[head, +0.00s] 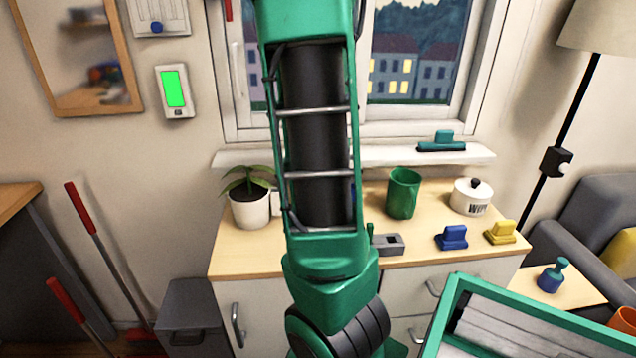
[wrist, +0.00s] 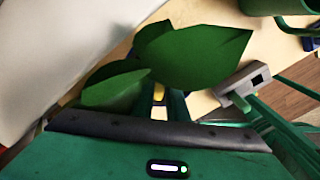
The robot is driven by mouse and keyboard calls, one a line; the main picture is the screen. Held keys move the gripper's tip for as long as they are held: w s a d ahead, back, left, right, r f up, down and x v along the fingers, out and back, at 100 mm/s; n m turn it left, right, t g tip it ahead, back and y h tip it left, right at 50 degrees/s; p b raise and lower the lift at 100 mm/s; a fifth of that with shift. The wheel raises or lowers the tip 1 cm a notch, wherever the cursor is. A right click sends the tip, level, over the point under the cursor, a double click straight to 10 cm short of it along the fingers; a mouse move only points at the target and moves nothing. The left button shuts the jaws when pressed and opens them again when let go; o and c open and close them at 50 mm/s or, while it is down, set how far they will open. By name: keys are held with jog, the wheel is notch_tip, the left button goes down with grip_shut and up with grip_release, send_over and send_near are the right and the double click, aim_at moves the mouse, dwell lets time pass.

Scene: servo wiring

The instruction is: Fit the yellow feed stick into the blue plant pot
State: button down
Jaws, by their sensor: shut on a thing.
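In the wrist view my gripper (wrist: 158,112) is mostly hidden by its own dark front edge and by green leaves. It is shut on a yellow piece (wrist: 158,92), which I take as the yellow feed stick; only a short bit shows. Broad plant leaves (wrist: 195,55) stand right in front of the gripper. In the head view my arm covers the gripper and stick. A sliver of blue (head: 353,192) shows at the arm's right edge.
On the cabinet top (head: 425,222) stand a white potted plant (head: 250,208), green mug (head: 403,194), white lidded jar (head: 471,196), grey block (head: 388,244), blue clip-like piece (head: 452,238) and yellow one (head: 500,233). A green-rimmed tray (head: 450,305) is at lower right.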

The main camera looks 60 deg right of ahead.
jog(key=c, duration=1.7)
grip_release()
jog(key=shift+o, duration=0.2)
jog(key=shift+r, duration=3.55)
jog(key=s+a+f+m, duration=0.1)
jog(key=s+a+m, duration=0.3)
jog(key=a+m, duration=0.7)
jog(key=s+a+f+m, duration=0.2)
jog(key=s+a+m, duration=0.2)
jog(key=a+m, duration=0.8)
jog(key=shift+a+f, duration=0.25)
jog(key=shift+a, duration=0.3)
